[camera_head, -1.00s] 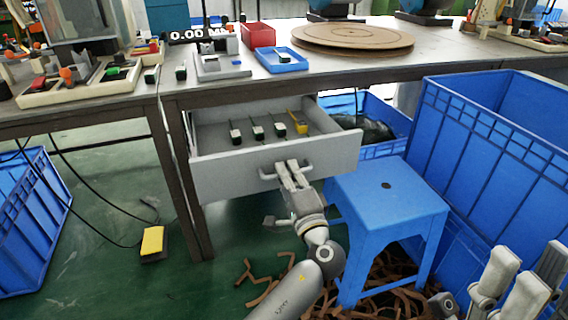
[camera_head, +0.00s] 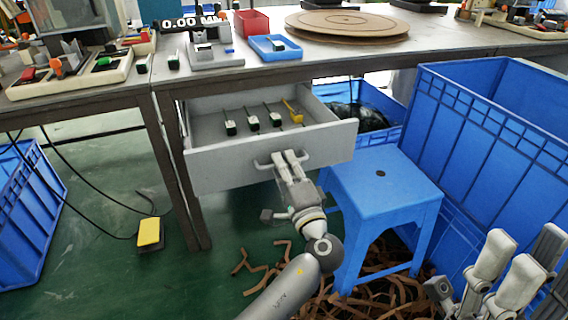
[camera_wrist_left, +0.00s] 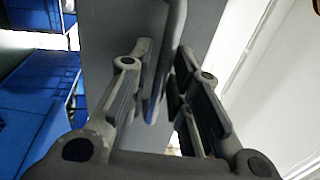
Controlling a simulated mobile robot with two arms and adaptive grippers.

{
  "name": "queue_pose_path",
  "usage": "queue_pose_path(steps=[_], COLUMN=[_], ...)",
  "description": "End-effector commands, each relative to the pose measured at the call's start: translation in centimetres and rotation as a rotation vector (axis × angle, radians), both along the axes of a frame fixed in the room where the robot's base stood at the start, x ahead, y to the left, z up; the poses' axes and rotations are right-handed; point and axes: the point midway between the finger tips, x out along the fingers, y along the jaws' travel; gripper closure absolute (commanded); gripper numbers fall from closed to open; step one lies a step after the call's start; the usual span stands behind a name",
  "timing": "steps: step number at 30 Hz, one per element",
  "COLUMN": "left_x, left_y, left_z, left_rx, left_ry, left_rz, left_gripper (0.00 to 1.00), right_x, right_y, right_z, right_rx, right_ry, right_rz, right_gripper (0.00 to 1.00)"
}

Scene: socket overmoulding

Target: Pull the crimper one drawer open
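The crimper one drawer (camera_head: 225,172) is a grey drawer under the table and stands pulled out, its inside showing. Several small tools with green-and-white ends and one yellow tool (camera_head: 293,112) lie in it. Its handle (camera_head: 262,163) is a bar on the front panel. My left gripper (camera_head: 291,158) is at the handle, its fingers on either side of the bar. In the left wrist view the handle bar (camera_wrist_left: 172,50) runs between the spread fingers, with a gap showing beside it. My right gripper (camera_head: 522,245) is at the lower right, fingers apart, empty.
A blue stool (camera_head: 385,195) stands close to the right of my left gripper. A big blue crate (camera_head: 480,130) is further right. Brown scraps (camera_head: 375,285) lie on the floor. A yellow-topped pedal (camera_head: 150,233) is at left. The floor below the drawer's left is clear.

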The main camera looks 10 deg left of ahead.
Motion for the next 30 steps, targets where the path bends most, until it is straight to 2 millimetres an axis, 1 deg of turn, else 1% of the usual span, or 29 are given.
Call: queue_pose_path(steps=[5, 12, 15, 18, 21, 30], left_x=[-2.6, -6.7, -8.0, -8.8, -9.2, -9.3], left_y=[-1.8, -4.5, -5.4, -5.9, -6.2, -6.3], left_z=[-0.7, -1.7, -1.9, -2.1, -2.1, -2.1], left_rx=[-0.002, -0.003, -0.003, -0.002, -0.001, -0.001], left_ry=[0.004, 0.004, 0.004, 0.002, 0.002, 0.002], left_rz=[-0.002, -0.001, -0.001, -0.001, 0.000, 0.000], left_gripper=[0.81, 0.81, 0.81, 0.81, 0.81, 0.81], right_x=[0.0, 0.0, 0.0, 0.0, 0.0, 0.0], right_y=[0.0, 0.0, 0.0, 0.0, 0.0, 0.0], right_z=[-0.1, -0.1, -0.1, -0.1, -0.1, -0.1], right_rx=[-0.001, -0.001, -0.001, -0.001, -0.002, -0.002], right_ry=[0.003, 0.004, 0.004, 0.005, 0.004, 0.004], right_rz=[0.000, 0.001, 0.001, 0.001, 0.001, 0.001], right_gripper=[0.60, 0.60, 0.60, 0.60, 0.60, 0.60])
